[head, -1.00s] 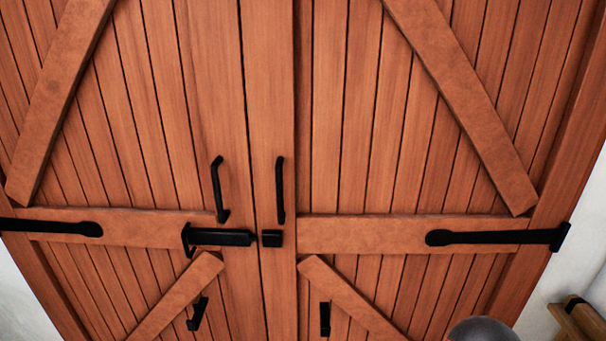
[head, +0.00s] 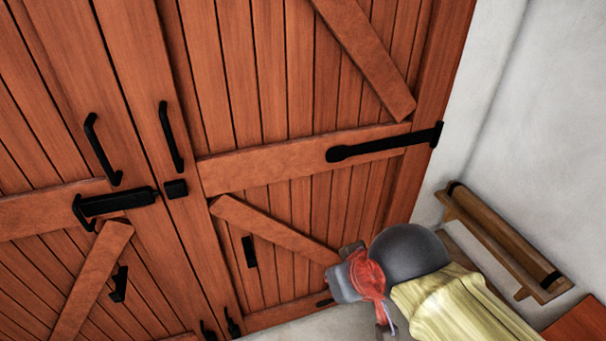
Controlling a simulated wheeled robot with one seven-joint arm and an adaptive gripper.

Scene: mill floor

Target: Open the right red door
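The right red door (head: 300,90) is a plank door with diagonal braces, and it looks shut against the left red door (head: 50,90). Its black handle (head: 172,137) stands upright near the seam. A black bolt (head: 118,201) on the left door points at a small black catch (head: 176,188) on the right door. I cannot tell whether the bolt sits in the catch. A black strap hinge (head: 385,142) holds the right door at its right side.
A grey rounded object (head: 408,252), a red piece (head: 366,276) and a pale yellow pleated object (head: 455,303) appear low in front of the right door's lower right corner. A wooden rack (head: 505,240) stands by the white wall (head: 545,110). Pale floor (head: 310,325) shows below.

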